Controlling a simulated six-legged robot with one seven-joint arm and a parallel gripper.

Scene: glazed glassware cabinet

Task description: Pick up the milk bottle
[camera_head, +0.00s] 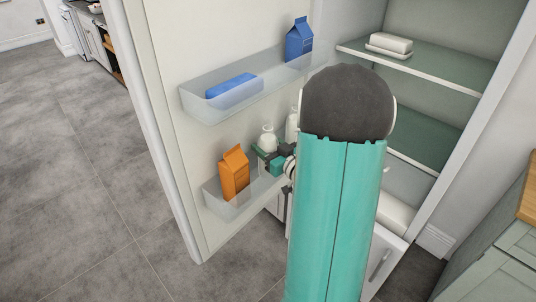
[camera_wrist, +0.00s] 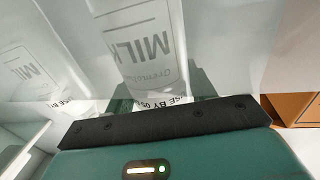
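A white milk bottle (camera_head: 267,139) stands upright in the lower clear rack of the open door, partly hidden by my gripper. My gripper (camera_head: 270,157) is at this bottle, with dark fingers on either side of its body. In the wrist view the bottle (camera_wrist: 148,45) fills the space ahead, with its MILK label upside down. My gripper (camera_wrist: 163,92) looks open around it; the frames do not clearly show finger contact. A second white bottle (camera_head: 292,125) stands just behind and to the right, partly hidden by my arm.
An orange carton (camera_head: 234,172) stands left in the same lower rack (camera_head: 222,207). The upper rack (camera_head: 205,108) holds a blue flat pack (camera_head: 233,86) and a blue carton (camera_head: 299,41). A white butter dish (camera_head: 390,43) sits on a cabinet shelf. The floor at left is clear.

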